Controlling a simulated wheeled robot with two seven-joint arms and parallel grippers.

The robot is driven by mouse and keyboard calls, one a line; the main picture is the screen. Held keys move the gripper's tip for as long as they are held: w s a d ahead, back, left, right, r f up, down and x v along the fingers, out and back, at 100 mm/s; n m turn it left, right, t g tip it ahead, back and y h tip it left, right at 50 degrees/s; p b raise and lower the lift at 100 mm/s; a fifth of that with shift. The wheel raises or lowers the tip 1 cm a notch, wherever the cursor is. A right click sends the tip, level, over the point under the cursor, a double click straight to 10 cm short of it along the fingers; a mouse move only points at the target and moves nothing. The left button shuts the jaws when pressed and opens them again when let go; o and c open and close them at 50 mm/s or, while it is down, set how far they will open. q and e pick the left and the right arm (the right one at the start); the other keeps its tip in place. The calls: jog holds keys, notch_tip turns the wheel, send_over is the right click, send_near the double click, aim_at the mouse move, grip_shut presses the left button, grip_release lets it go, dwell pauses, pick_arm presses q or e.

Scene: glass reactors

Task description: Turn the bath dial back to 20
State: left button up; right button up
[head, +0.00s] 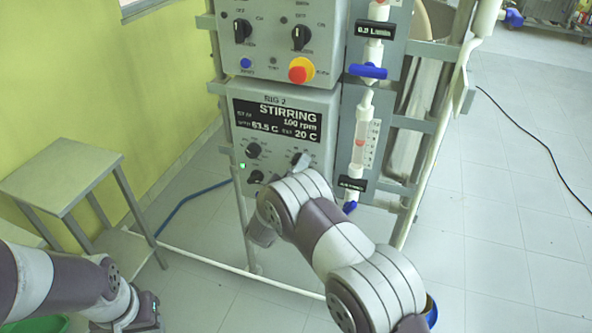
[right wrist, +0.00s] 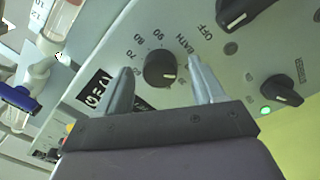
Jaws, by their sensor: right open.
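The bath dial (right wrist: 160,68) is a round black knob with a white pointer mark, beside the word BATH and a ring of numbers in the right wrist view. My right gripper (right wrist: 158,65) is open, with one finger on each side of the dial and a visible gap to each finger. In the head view, my right gripper (head: 301,161) is at the right of the lower panel and largely hides the dial. The RIG 2 display (head: 278,120) reads STIRRING 100 rpm, about 63.5 C, and SET 20 C. My left gripper (head: 138,314) is low at the left, its fingers unclear.
Other black knobs (head: 253,150) sit left of the dial, near a green light (head: 242,166). Above is another panel with a red-and-yellow emergency button (head: 302,70). A flow tube with a blue valve (head: 368,71) stands close on the right. A grey stool (head: 66,178) is at the left.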

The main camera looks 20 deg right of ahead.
jog(key=b+v, duration=0.2)
jog(key=v, duration=1)
jog(key=shift+s, duration=0.25)
jog(key=shift+a+f, duration=0.1)
jog(key=shift+f, duration=0.05)
